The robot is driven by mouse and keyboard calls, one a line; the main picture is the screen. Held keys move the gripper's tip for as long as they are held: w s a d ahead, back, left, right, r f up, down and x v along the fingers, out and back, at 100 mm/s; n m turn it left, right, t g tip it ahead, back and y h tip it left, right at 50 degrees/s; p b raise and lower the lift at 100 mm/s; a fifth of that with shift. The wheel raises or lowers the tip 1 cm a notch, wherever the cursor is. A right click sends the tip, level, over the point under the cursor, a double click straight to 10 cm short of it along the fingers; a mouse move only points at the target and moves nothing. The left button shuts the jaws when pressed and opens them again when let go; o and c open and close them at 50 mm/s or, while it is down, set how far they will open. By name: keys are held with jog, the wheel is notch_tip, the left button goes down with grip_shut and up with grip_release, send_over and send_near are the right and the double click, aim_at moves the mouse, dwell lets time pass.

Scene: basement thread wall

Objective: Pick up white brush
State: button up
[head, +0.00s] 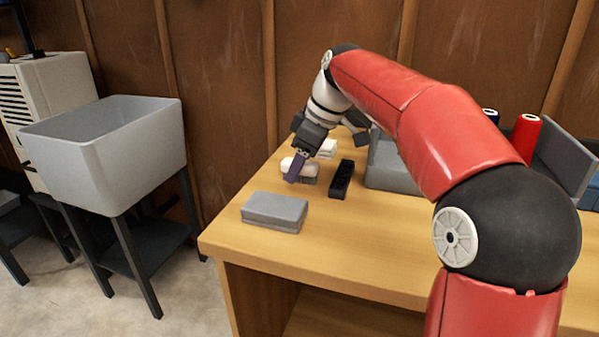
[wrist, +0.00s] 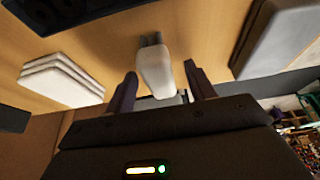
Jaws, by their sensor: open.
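The white brush (head: 312,167) lies on the wooden workbench, a white body with a grey part, partly hidden by my gripper in the head view. My gripper (head: 293,178) is low over the bench at the brush, its dark fingers pointing down. In the wrist view the brush (wrist: 156,72) shows between the two open fingers of my gripper (wrist: 160,71), with a gap on each side. Its small grey end points away from my gripper. I cannot tell how high the fingertips are above the bench.
A grey block (head: 275,211) lies in front of the brush. A black tray (head: 341,180) is to its right, and a white stack (head: 327,149) behind it. A grey case (head: 390,170) stands further right. The front of the workbench (head: 390,240) is clear.

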jog(key=shift+f, duration=0.2)
jog(key=c, duration=1.1)
jog(key=shift+o, duration=0.2)
jog(key=shift+r, duration=0.15)
notch_tip(320, 180, up, 10)
jog(key=p, duration=0.2)
jog(key=shift+p, duration=0.4)
